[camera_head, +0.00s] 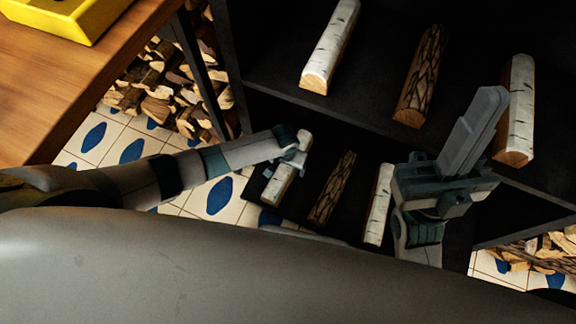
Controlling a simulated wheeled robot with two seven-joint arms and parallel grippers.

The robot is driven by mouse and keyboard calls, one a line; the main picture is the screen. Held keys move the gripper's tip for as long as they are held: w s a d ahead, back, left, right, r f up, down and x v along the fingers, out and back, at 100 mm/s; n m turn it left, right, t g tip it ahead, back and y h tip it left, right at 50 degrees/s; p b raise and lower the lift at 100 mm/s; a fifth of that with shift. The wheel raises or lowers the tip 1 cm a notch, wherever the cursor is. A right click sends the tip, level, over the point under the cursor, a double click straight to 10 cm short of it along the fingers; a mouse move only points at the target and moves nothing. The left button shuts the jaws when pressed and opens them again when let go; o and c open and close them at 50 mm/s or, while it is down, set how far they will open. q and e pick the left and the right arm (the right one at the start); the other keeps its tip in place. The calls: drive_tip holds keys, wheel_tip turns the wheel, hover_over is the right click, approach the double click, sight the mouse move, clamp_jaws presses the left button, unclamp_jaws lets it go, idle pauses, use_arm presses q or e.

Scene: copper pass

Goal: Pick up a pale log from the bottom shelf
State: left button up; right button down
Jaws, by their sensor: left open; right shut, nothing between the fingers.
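The bottom shelf (310,170) of the black rack holds a pale birch log (277,188) at the left, a dark-barked log (332,188) in the middle and another pale log (378,205) at the right. My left gripper (299,153) is open at the far end of the left pale log and covers part of it. Whether its fingers touch the log I cannot tell. My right gripper (486,103) is shut and empty, its fingers pointing up in front of the upper shelf's right side. It stands to the right of the right pale log.
The upper shelf (375,112) holds a pale log (330,45), a dark log (420,75) and another pale log (517,110). A wooden table (60,90) with a yellow tray (55,22) is at the left. Split firewood (160,90) is stacked behind it. The floor is tiled.

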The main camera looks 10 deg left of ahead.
use_arm(q)
drive_tip(key=c, duration=1.7)
drive_tip(key=shift+r, duration=0.15)
